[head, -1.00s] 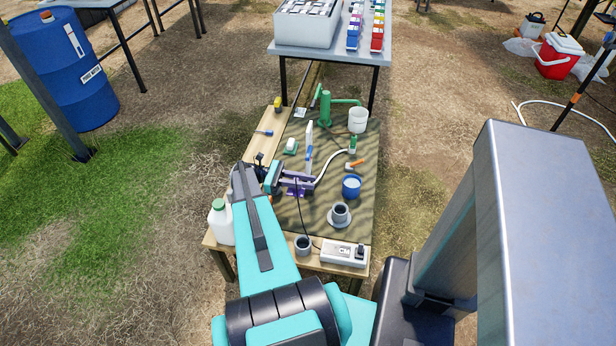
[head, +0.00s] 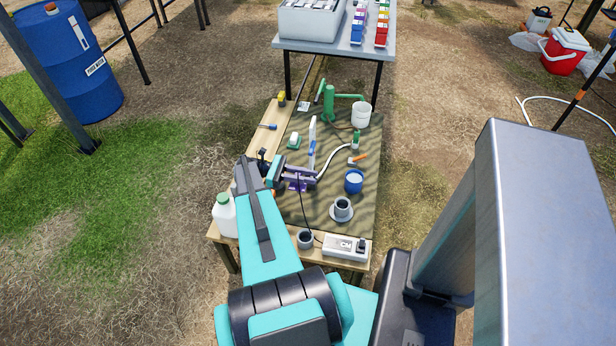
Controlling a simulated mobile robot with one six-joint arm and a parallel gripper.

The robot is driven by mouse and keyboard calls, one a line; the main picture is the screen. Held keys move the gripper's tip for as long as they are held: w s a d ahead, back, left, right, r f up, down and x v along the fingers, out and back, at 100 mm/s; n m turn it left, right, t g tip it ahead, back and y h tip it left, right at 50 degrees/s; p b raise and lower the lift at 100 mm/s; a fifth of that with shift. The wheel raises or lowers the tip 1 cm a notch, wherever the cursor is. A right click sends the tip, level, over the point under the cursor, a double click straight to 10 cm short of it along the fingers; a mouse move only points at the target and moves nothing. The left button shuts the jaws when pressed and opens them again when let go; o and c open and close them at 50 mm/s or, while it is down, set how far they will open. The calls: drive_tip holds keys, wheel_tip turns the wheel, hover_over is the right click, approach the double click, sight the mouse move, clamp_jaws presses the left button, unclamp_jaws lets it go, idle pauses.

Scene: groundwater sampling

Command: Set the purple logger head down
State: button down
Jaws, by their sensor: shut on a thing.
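In the head view, my gripper (head: 314,177) is low over the left-middle part of the striped mat (head: 359,218) on the work table. It is shut on the purple logger head (head: 298,187), which shows as a small purple patch under and beside the jaws. The jaws and wrist hide much of it. I cannot tell whether its underside touches the mat. A dark cable runs from near the jaws towards the front of the table.
A blue cup (head: 354,182) and a grey cup on a saucer (head: 342,209) stand to the right. A white upright piece (head: 312,135) stands just behind. A green pump (head: 328,103) and white bucket (head: 361,114) are at the back; a power strip (head: 345,246) is in front.

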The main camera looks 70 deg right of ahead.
drive_tip(key=w+a+r+n+t+h, duration=0.45)
drive_tip(key=w+a, duration=0.25)
drive_tip(key=w, duration=0.4)
drive_tip(key=w+a+r+n+t+h, duration=0.35)
drive_tip(key=w+a+r+h, duration=0.2)
drive_tip(key=w, duration=0.55)
drive_tip(key=w+a+r+n+t+h, duration=0.4)
drive_tip(key=w+a, duration=0.4)
drive_tip(key=w, duration=0.4)
drive_tip(key=w+a+r+n+t, duration=0.4)
drive_tip(key=a+r+t, duration=0.1)
drive_tip(key=a, duration=0.7)
drive_tip(key=w+a+r+n+t+y, duration=0.1)
drive_tip(key=w+a+r+n+t, duration=0.2)
drive_tip(key=a, duration=1)
drive_tip(key=w+a+r+n+t+y, duration=0.1)
drive_tip(key=w+a+r+n+t, duration=0.3)
drive_tip(key=a, duration=0.9)
wheel_tip(320, 180, up, 3)
drive_tip(key=n+t, duration=0.1)
drive_tip(key=t, duration=0.4)
drive_tip(key=shift+w+r, duration=0.2)
drive_tip(key=shift+w, duration=0.15)
drive_tip(key=shift+d, duration=0.15)
